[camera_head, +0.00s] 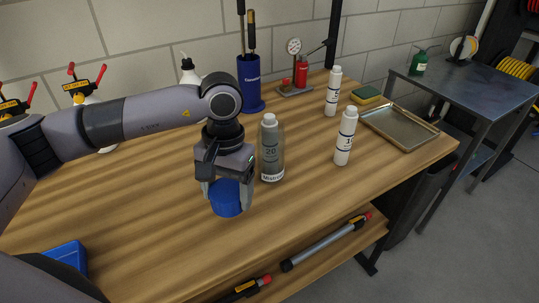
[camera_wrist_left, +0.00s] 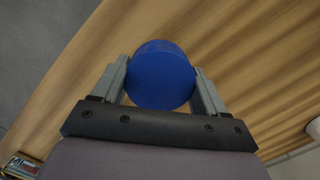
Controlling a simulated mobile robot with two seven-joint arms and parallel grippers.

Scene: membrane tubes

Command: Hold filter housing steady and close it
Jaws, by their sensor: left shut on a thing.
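A blue round cap or housing part (camera_head: 229,199) is held between the fingers of my left gripper (camera_head: 226,186), low over or on the wooden bench near its front edge; I cannot tell whether it touches the wood. In the left wrist view the blue part (camera_wrist_left: 161,75) fills the space between the two fingers of the left gripper (camera_wrist_left: 160,85), one on each side. No other part of a filter housing is clearly recognizable. My right gripper is not in view.
A grey bottle (camera_head: 271,152) stands just right of my left gripper. White bottles (camera_head: 345,138) (camera_head: 333,93) stand further right, near a metal tray (camera_head: 400,127) and a sponge (camera_head: 366,95). A blue tool holder (camera_head: 250,84) stands behind.

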